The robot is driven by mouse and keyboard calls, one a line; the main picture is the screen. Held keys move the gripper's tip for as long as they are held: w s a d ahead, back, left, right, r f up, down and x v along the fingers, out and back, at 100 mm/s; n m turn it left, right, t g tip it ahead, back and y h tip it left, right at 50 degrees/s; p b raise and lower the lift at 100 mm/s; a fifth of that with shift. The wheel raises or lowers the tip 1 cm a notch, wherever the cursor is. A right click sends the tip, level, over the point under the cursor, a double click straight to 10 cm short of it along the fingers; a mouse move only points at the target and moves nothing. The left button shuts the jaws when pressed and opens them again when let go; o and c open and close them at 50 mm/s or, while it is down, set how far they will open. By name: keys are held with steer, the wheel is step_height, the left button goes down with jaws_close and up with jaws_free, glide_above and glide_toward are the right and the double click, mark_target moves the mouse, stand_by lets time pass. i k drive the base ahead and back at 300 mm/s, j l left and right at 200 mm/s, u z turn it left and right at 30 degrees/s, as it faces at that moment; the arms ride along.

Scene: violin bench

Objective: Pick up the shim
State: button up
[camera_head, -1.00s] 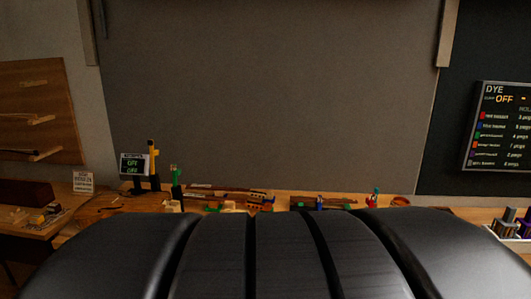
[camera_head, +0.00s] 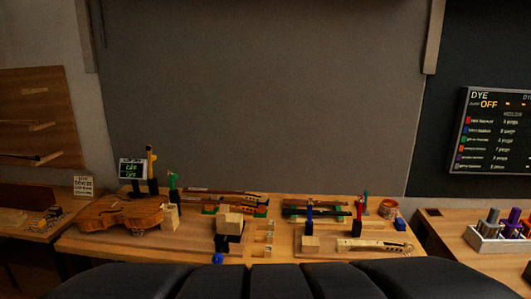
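I cannot make out with certainty which piece is the shim. Several small pale pieces (camera_head: 264,237) lie in a column at the middle of the wooden bench (camera_head: 180,248), too small to identify. Wide black segments of my own body or arm fill the bottom of the view and hide the bench's front edge. My gripper's fingers do not show.
A violin body (camera_head: 118,214) lies at the bench's left. Pale wooden blocks (camera_head: 236,222), a violin neck (camera_head: 372,246) and small upright tools (camera_head: 309,215) crowd the bench. Side tables stand left and right; the right one holds a white rack (camera_head: 492,240).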

mark_target(267, 253)
steer(key=i+j+u, duration=0.15)
steer(key=i+j, duration=0.25)
steer(key=i+j+u, duration=0.1)
steer(key=i+j, duration=0.2)
steer(key=i, duration=0.3)
